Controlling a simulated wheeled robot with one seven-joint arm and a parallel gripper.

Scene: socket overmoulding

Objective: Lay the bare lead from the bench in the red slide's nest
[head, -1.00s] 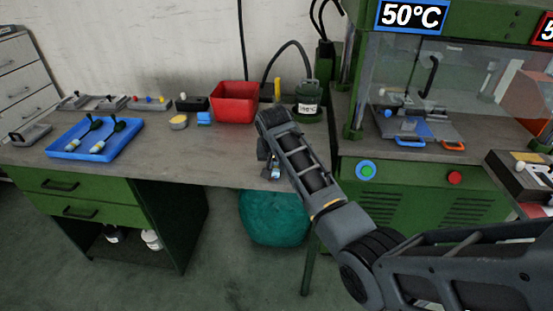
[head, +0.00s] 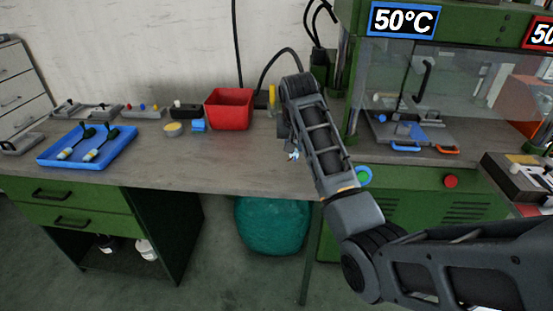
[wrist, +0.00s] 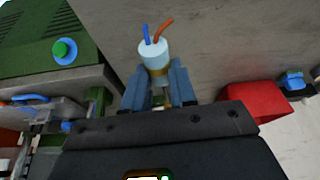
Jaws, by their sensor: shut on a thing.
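My gripper (wrist: 157,92) is shut on the bare lead (wrist: 154,64), a pale cylinder with a blue and an orange wire end, in the wrist view. In the head view my gripper (head: 291,148) hangs over the right end of the bench, and only a small pale-blue bit of the lead (head: 294,155) shows. An orange-red handle (head: 446,149) and a blue handle (head: 405,148) stick out at the front of the press at right. I cannot make out the red slide's nest.
The green press (head: 400,190) stands right of the bench (head: 215,160), with a clear guard above its bed. A red bin (head: 229,110) and a blue tray (head: 110,155) with two leads are on the bench. A dark box (head: 515,180) is at the right edge.

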